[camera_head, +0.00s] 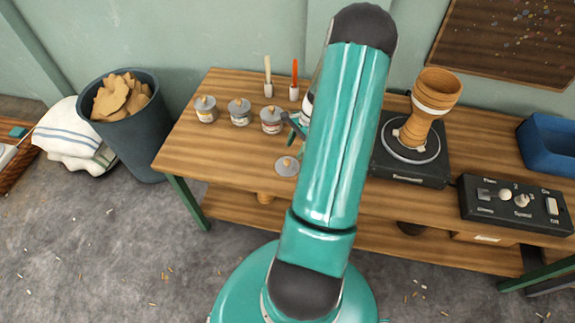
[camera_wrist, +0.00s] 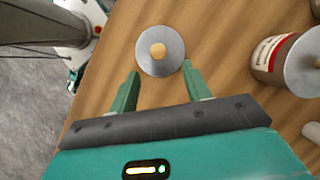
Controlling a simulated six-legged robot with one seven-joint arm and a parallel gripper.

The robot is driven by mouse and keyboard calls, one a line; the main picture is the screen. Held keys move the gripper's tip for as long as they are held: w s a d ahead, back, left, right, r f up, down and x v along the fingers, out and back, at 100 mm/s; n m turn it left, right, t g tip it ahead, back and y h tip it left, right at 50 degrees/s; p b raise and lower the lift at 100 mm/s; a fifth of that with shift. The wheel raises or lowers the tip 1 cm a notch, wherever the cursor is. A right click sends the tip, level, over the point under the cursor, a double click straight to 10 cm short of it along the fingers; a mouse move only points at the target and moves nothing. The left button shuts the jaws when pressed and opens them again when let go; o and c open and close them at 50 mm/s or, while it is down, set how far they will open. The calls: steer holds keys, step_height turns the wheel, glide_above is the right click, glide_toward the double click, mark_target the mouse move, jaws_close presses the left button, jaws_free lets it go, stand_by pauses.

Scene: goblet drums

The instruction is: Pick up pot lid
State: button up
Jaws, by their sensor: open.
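The pot lid (camera_head: 287,166) is a flat grey disc with a round wooden knob. It lies on the wooden table near its front edge. In the wrist view the lid (camera_wrist: 172,56) lies just ahead of my gripper (camera_wrist: 160,84), whose two green fingers are spread apart with nothing between them. The lid's near edge is close to the fingertips, and I cannot tell whether they touch. In the head view my gripper (camera_head: 293,130) shows only in part, behind my teal arm, above the table beside the lid.
Several small lidded pots (camera_head: 240,112) stand along the table behind the lid; one labelled pot (camera_wrist: 284,58) shows at right in the wrist view. Two brushes stand farther back. A goblet drum (camera_head: 425,110) stands on a black turntable (camera_head: 411,178). A dark bin (camera_head: 140,130) is left of the table.

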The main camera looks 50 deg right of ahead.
mark_target(288, 161)
steer(key=x, duration=0.5)
steer(key=shift+w+a+f, duration=0.15)
steer(key=shift+a, duration=0.4)
steer(key=shift+c, duration=0.5)
jaws_close()
